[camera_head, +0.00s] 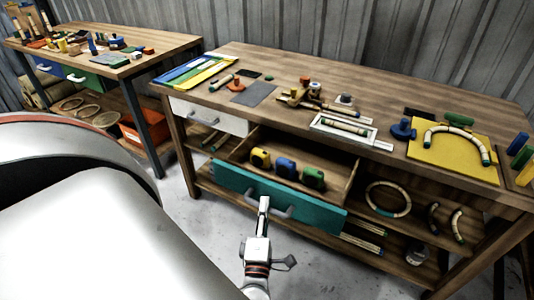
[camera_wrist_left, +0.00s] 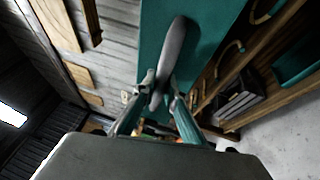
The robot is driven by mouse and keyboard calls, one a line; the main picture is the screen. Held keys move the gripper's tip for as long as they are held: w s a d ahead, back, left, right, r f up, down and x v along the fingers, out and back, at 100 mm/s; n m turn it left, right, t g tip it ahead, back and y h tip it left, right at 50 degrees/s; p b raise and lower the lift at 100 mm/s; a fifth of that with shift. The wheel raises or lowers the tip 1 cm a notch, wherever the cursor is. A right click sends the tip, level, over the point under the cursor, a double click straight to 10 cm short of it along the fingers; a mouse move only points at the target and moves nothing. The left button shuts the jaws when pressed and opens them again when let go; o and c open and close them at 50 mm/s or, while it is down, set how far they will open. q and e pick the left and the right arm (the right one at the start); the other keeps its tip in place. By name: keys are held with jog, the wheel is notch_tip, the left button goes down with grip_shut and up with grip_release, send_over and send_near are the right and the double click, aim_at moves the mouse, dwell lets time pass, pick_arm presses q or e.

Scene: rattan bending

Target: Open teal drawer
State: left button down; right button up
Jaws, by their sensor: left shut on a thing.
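The teal drawer (camera_head: 318,213) is pulled out from the wooden workbench, with its inside showing. A yellow tape measure (camera_head: 260,158), a blue one (camera_head: 285,168) and a green one (camera_head: 313,178) stand inside it. My left gripper (camera_head: 264,203) is at the grey handle (camera_head: 284,213) on the drawer's front. In the left wrist view, the two fingers (camera_wrist_left: 160,100) are closed on the handle (camera_wrist_left: 172,55), with the teal front behind it. My right gripper is in neither view.
A white drawer (camera_head: 208,116) beside the teal one is shut. The bench top (camera_head: 400,95) holds a yellow board (camera_head: 452,150) with a bent rattan piece and other tools. A lower shelf holds rattan rings and sticks. Open floor (camera_head: 200,210) lies before the bench.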

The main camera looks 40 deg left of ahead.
pick_arm(q)
jog(key=c, duration=2)
grip_release()
jog(key=shift+c, duration=0.2)
jog(key=v, duration=1.2)
